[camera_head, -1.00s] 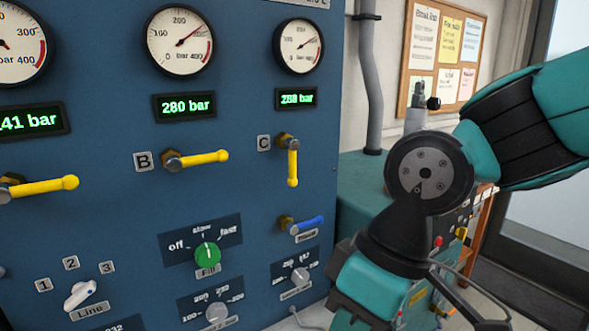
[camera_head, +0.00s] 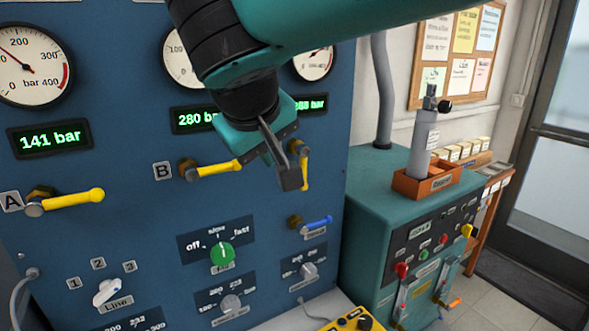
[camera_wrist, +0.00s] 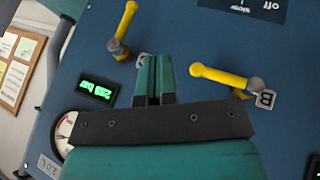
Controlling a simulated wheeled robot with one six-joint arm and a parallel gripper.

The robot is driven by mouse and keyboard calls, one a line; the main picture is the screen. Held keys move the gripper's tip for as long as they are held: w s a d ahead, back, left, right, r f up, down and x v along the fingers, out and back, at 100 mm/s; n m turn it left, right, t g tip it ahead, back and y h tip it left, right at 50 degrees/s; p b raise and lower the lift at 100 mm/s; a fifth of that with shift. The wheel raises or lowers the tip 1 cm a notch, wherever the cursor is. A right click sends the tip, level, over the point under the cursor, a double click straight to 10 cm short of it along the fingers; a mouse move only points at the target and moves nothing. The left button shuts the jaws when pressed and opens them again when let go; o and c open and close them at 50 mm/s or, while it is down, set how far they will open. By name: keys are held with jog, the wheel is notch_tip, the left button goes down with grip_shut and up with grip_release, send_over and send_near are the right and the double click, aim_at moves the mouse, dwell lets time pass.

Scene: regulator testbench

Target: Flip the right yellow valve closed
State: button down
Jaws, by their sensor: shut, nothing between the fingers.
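The right yellow valve C (camera_head: 306,172) is on the blue panel with its lever hanging straight down. My gripper partly hides its upper end in the head view. It also shows at the upper left of the wrist view (camera_wrist: 124,30). My gripper (camera_head: 290,182) is shut and empty, in front of the panel between valves B and C, just left of C's lever. In the wrist view its fingers (camera_wrist: 154,66) are together, apart from both levers. I cannot tell whether it touches C's lever in the head view.
Yellow valve B (camera_head: 217,168) and yellow valve A (camera_head: 70,200) have levers pointing right. A blue-handled valve (camera_head: 315,223) sits below C. A green knob (camera_head: 222,254) is lower on the panel. A teal cabinet (camera_head: 375,180) stands to the right.

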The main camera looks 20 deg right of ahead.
dwell(0.3)
jog(key=w+d+f+p, duration=0.3)
jog(key=w+d+f, duration=0.3)
jog(key=w+f, duration=0.1)
jog(key=shift+d+f, duration=0.25)
jog(key=shift+f, duration=0.25)
jog(key=shift+d+p, duration=0.1)
jog(key=shift+p, duration=0.25)
